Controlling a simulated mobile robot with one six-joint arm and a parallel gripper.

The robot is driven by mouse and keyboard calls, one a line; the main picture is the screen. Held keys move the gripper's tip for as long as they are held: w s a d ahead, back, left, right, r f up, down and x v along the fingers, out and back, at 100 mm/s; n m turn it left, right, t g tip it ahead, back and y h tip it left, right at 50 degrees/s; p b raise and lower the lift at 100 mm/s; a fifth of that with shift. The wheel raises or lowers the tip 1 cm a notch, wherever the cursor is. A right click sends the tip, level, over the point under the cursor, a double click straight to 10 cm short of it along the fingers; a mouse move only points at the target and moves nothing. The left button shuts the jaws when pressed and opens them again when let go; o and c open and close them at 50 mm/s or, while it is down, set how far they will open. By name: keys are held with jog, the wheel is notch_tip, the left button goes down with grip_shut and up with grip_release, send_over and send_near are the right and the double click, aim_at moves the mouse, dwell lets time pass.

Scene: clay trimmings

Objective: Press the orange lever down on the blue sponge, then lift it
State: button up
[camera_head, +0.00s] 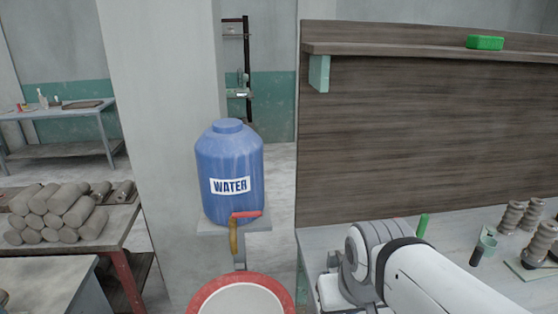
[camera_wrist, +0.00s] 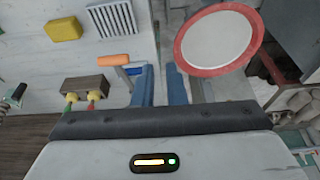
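In the wrist view my gripper (camera_wrist: 160,67) shows two blue fingers held apart, with nothing seen between them. A long orange piece (camera_wrist: 115,60) lies to the left of the fingers over the pale worktop; I cannot tell if it is the lever. A small blue piece (camera_wrist: 133,71), perhaps the sponge, lies just below its right end, beside the left finger. I cannot tell whether the two touch. In the head view neither piece shows clearly, and my gripper is hidden behind my white arm.
A red-rimmed basin (camera_head: 241,284) stands below the blue water barrel (camera_head: 229,175), whose tap has a red handle (camera_head: 246,214). In the wrist view a yellow block (camera_wrist: 62,28) and a brown holder (camera_wrist: 86,87) with yellow-handled tools lie left. A green block (camera_head: 485,42) sits on the shelf.

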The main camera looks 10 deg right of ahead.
jog(key=o, duration=0.3)
jog(key=shift+w+d, duration=0.15)
jog(key=shift+w, duration=0.05)
jog(key=o, duration=0.8)
jog(key=shift+g, duration=0.9)
jog(key=w+d+f+b, duration=0.1)
jog(key=w, duration=0.1)
jog(key=w+d+f, duration=0.1)
jog(key=w+d, duration=0.1)
jog(key=w, duration=0.1)
jog(key=w+d+f+b, duration=0.1)
jog(key=w+d, duration=0.1)
jog(key=shift+w+d+f+b, duration=0.2)
jog(key=shift+w+f+b, duration=0.1)
jog(key=shift+w+b, duration=0.1)
jog(key=shift+c, duration=0.2)
jog(key=o, duration=0.7)
jog(key=shift+g, duration=0.8)
jog(key=w+d+f, duration=0.1)
jog(key=w+d, duration=0.1)
jog(key=w+d+f+b, duration=0.1)
jog(key=w+d+f, duration=0.3)
jog(key=shift+d+f+b, duration=0.25)
jog(key=shift+d+b, duration=0.05)
jog(key=shift+d, duration=0.05)
jog(key=shift+o, duration=0.2)
jog(key=shift+f+p, duration=0.3)
jog(key=shift+f, duration=3.6)
jog(key=shift+c, duration=0.5)
